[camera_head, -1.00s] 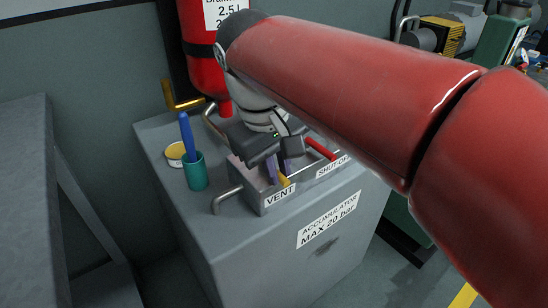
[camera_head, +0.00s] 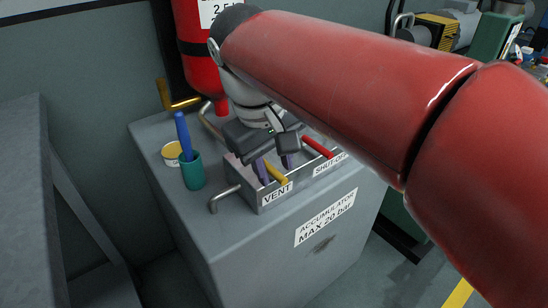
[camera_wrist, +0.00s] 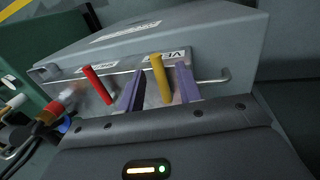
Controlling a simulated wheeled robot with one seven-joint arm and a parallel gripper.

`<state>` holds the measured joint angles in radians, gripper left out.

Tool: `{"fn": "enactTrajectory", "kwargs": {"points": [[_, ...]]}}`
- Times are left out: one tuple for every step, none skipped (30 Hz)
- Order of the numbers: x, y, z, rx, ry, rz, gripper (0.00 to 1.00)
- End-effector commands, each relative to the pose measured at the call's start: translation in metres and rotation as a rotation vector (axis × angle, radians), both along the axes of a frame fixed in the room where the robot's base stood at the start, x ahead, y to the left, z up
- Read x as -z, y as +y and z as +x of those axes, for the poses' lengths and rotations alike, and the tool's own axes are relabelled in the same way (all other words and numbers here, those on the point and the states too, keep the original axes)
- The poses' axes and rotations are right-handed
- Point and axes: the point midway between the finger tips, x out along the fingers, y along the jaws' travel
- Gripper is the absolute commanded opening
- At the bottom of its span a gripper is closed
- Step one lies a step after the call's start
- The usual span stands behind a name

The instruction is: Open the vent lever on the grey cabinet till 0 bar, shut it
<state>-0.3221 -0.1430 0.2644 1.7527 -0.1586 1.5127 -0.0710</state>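The grey cabinet (camera_head: 250,252) has a metal lever box on top with a VENT label (camera_head: 277,195) at its left end. The yellow vent lever (camera_head: 276,173) stands in the box above that label, and it also shows in the wrist view (camera_wrist: 160,78). My gripper (camera_head: 275,166) is over the box with its purple fingers apart. In the wrist view my gripper (camera_wrist: 159,88) has one finger on each side of the yellow lever, with gaps showing. No pressure gauge reading is visible.
A red lever (camera_head: 318,147) by the SHUT-OFF label is close to the right of my gripper. A teal cup (camera_head: 193,171) with a blue stick, a yellow-topped tin (camera_head: 172,153) and a metal handle (camera_head: 222,198) are to the left. A red cylinder (camera_head: 200,75) stands behind.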

Motion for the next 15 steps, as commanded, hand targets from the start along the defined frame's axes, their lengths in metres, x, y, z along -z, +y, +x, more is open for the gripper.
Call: {"fn": "enactTrajectory", "kwargs": {"points": [[-0.006,0.001,0.000,0.000,-0.002,0.001,0.35],[-0.011,0.002,-0.001,-0.002,-0.002,0.002,0.35],[-0.017,0.003,-0.001,-0.002,-0.003,0.002,0.35],[-0.022,0.004,-0.002,-0.002,-0.003,0.002,0.35],[-0.028,0.005,-0.003,-0.002,-0.004,0.003,0.35],[-0.035,0.006,-0.004,-0.002,-0.003,0.002,0.35],[-0.040,0.007,-0.004,-0.002,-0.003,0.002,0.35],[-0.045,0.008,-0.005,-0.002,-0.002,0.002,0.35],[-0.051,0.009,-0.006,-0.002,-0.003,0.002,0.35],[-0.055,0.009,-0.006,-0.002,-0.002,0.002,0.35],[-0.059,0.010,-0.007,-0.002,-0.002,0.002,0.35],[-0.064,0.011,-0.007,-0.002,-0.002,0.002,0.35],[-0.066,0.011,-0.008,-0.001,-0.002,0.002,0.35],[-0.069,0.011,-0.008,0.000,-0.002,0.001,0.35],[-0.071,0.012,-0.008,0.000,-0.002,0.001,0.35]]}}
